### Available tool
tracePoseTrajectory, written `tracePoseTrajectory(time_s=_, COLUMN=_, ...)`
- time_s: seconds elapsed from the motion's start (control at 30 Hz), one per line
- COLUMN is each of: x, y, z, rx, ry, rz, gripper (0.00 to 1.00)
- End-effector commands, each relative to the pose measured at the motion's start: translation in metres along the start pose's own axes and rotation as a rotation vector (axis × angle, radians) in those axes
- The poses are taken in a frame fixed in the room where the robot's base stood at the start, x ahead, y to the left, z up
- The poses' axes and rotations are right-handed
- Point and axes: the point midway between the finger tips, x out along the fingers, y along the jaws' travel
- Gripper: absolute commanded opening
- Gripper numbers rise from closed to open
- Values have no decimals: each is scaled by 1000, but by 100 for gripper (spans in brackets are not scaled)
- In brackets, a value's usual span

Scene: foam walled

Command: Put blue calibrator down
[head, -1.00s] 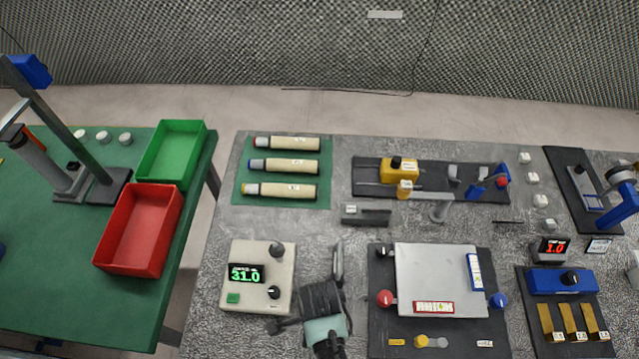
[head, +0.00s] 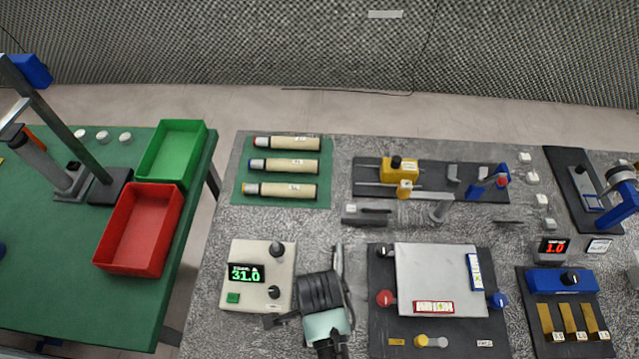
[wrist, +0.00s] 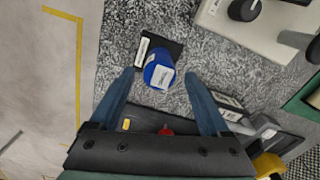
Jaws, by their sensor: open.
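A blue round piece with a white label, which I take as the blue calibrator (wrist: 157,66), stands on the grey table at a black labelled pad (wrist: 146,48) in the wrist view. I cannot tell how much of it rests on the pad. My gripper (wrist: 160,75) is open around it, one finger to each side, with a gap at both. In the head view my gripper (head: 318,293) is between the cream meter box and the black plate, and hides the blue piece.
The cream meter box (head: 250,292), reading 31.0, is left of my gripper. The black plate (head: 380,338) with red and blue knobs is on the right. A green mat (head: 240,190) with three cream cylinders lies behind. Red (head: 110,262) and green (head: 150,160) trays are farther left.

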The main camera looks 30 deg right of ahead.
Motion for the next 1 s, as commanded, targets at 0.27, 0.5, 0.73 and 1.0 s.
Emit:
tracePoseTrajectory(time_s=0.27, x=-53, y=-1, z=0, rx=0, ry=0, rz=-3, gripper=80)
tracePoseTrajectory(time_s=0.5, x=-70, y=0, z=0, rx=0, ry=0, rz=0, gripper=80)
tracePoseTrajectory(time_s=0.73, x=-72, y=-2, z=0, rx=-5, ry=0, rz=-7, gripper=80)
tracePoseTrajectory(time_s=1.0, x=-167, y=-118, z=33, rx=-364, ry=44, rz=-479, gripper=80)
